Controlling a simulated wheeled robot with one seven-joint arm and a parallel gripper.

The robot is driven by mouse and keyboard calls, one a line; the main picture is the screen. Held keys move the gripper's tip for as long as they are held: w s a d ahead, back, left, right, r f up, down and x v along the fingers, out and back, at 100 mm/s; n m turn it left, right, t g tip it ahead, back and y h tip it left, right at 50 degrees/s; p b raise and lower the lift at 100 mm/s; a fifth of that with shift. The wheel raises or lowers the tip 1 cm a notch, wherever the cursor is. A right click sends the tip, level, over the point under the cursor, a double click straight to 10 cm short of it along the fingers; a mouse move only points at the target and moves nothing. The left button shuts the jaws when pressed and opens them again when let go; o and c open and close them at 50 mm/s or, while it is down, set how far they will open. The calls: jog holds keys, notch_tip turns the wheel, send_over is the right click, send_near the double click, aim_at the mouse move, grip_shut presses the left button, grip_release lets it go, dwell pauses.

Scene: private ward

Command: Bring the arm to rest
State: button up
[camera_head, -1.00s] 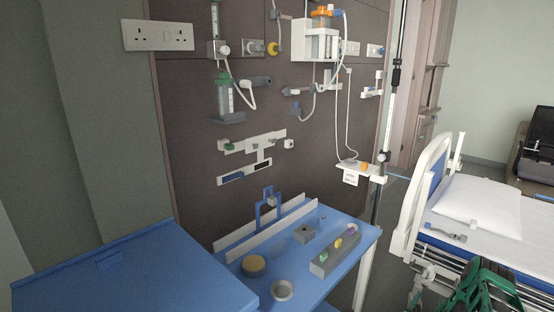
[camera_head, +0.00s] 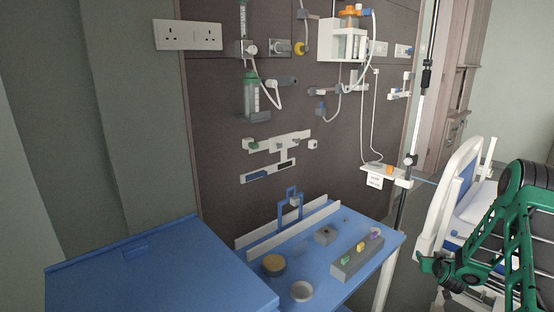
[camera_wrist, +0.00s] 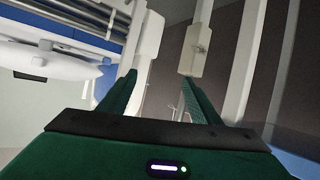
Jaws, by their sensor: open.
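My gripper shows in the wrist view (camera_wrist: 158,95) as two dark green fingers standing well apart, with nothing between them. Beyond the fingers are a pale post and white and blue bed parts. In the head view my green and black arm (camera_head: 510,235) is at the right edge, in front of the bed. The fingertips cannot be made out clearly there.
A blue cabinet (camera_head: 160,275) stands left. The bed (camera_head: 459,185) and a pole (camera_head: 424,90) are at right.

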jog(key=s+a+r+g+y, duration=0.1)
jog(key=s+a+r+g, duration=0.25)
jog(key=s+r, duration=0.65)
jog(key=s+a+r+g+y, duration=0.1)
jog(key=s+a+r+g, duration=0.3)
jog(key=s+r, duration=0.55)
jog(key=s+a+r+m+g+y, duration=0.1)
jog(key=s+a+r, duration=0.2)
jog(key=s, duration=0.8)
jog(key=s+a+r+m+g, duration=0.1)
jog(key=s+a+r, duration=0.3)
jog(key=s, duration=0.7)
jog(key=s+a+r+m+g+y, duration=0.1)
jog(key=s+a+r+g, duration=0.1)
jog(key=s+a, duration=0.4)
jog(key=s+r, duration=0.1)
jog(key=s, duration=0.4)
jog(key=shift+s+a+r+m+g+y, duration=0.15)
jog(key=shift+s+a+m+g+y, duration=0.15)
jog(key=shift+s+g, duration=0.1)
jog(key=shift+w+f, duration=0.25)
jog(key=shift+w, duration=0.35)
